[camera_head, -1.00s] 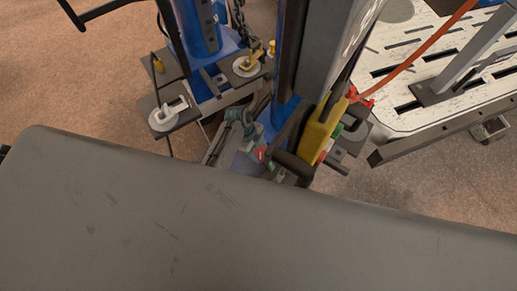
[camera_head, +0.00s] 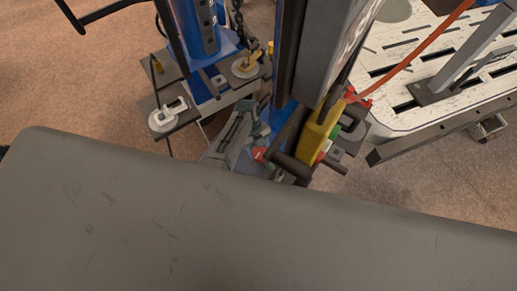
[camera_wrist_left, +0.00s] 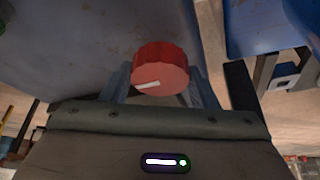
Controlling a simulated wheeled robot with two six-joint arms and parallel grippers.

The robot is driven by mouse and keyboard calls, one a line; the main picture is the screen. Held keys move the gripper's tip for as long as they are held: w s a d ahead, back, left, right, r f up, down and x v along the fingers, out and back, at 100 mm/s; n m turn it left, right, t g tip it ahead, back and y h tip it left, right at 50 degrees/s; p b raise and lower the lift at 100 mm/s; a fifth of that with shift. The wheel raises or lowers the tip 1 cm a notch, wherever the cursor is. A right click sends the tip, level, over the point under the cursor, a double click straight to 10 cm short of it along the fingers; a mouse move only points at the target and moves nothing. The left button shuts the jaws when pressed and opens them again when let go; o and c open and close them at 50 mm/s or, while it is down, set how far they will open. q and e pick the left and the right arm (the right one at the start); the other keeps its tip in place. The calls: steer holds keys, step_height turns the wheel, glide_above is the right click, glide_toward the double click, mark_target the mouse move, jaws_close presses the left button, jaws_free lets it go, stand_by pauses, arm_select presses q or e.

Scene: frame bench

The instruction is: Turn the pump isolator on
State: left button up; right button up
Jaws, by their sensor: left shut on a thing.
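The pump isolator is a red ribbed knob (camera_wrist_left: 160,70) with a white pointer mark, seen in the left wrist view on a scuffed blue-grey surface. The mark points left and slightly down in that view. My left gripper (camera_wrist_left: 160,84) has a finger on each side of the knob and is shut on it. In the head view my left gripper (camera_head: 242,132) is beside the blue post, next to a small red part (camera_head: 259,154); I cannot tell there which way the knob points. My right gripper is not in view.
A yellow pendant control box (camera_head: 318,132) with red and green buttons hangs right of the gripper. A slotted white table (camera_head: 440,75) stands at the right. A blue post base with yellow and white fittings (camera_head: 168,115) is at the left. A grey panel fills the foreground.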

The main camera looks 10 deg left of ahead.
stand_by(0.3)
arm_select(q)
steer(key=o, duration=1)
steer(key=b+v, duration=0.1)
steer(key=v, duration=0.9)
steer(key=shift+r, duration=0.4)
steer(key=shift+w, duration=0.1)
